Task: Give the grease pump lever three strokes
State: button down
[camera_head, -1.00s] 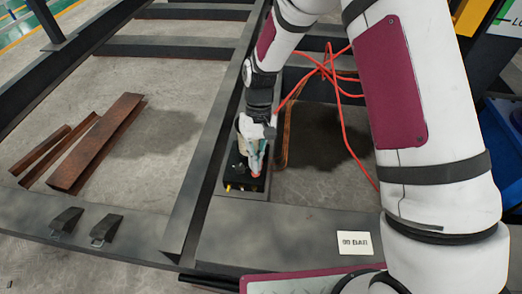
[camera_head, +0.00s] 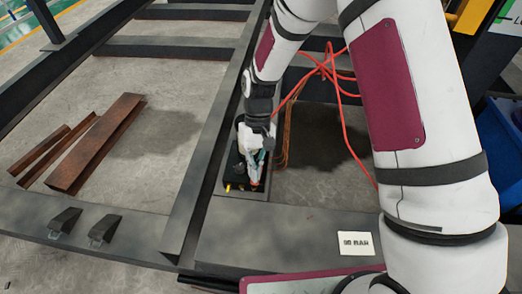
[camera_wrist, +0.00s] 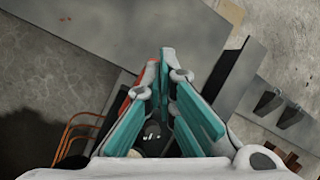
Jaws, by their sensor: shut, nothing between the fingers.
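The grease pump (camera_head: 232,184) is a small black unit on the dark steel frame, with yellow bits at its front edge. Much of it is hidden behind my gripper. My gripper (camera_head: 256,180), with teal fingers, points down over the pump and is shut with nothing held. A small reddish part shows at its fingertips, perhaps the lever's end; I cannot tell whether they touch. In the wrist view, the fingers (camera_wrist: 166,62) come together at the tips, with an orange-red edge beside the left one. The lever itself is not clearly visible.
Red hoses (camera_head: 330,75) loop behind the pump. A white "90 BAR" card (camera_head: 356,243) lies on the front plate. Rusty steel sections (camera_head: 95,145) lie on the floor at left. Two dark wedge clips (camera_head: 103,230) sit on the front beam. A blue bin (camera_head: 500,140) stands at right.

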aim_at(254, 184)
dwell(0.3)
jog(key=shift+s+f, duration=0.3)
jog(key=shift+f, duration=0.3)
jog(key=shift+s+a+f+b, duration=0.15)
jog(key=shift+s+f+b, duration=0.15)
jog(key=shift+f+b, duration=0.3)
jog(key=shift+s+f, duration=0.25)
jog(key=shift+f, duration=0.45)
jog(key=shift+b, duration=0.3)
jog(key=w+f+p+v, duration=0.1)
jog(key=w+p+v, duration=0.1)
jog(key=p+v, duration=0.5)
jog(key=shift+d+v, duration=0.2)
jog(key=shift+v, duration=2.6)
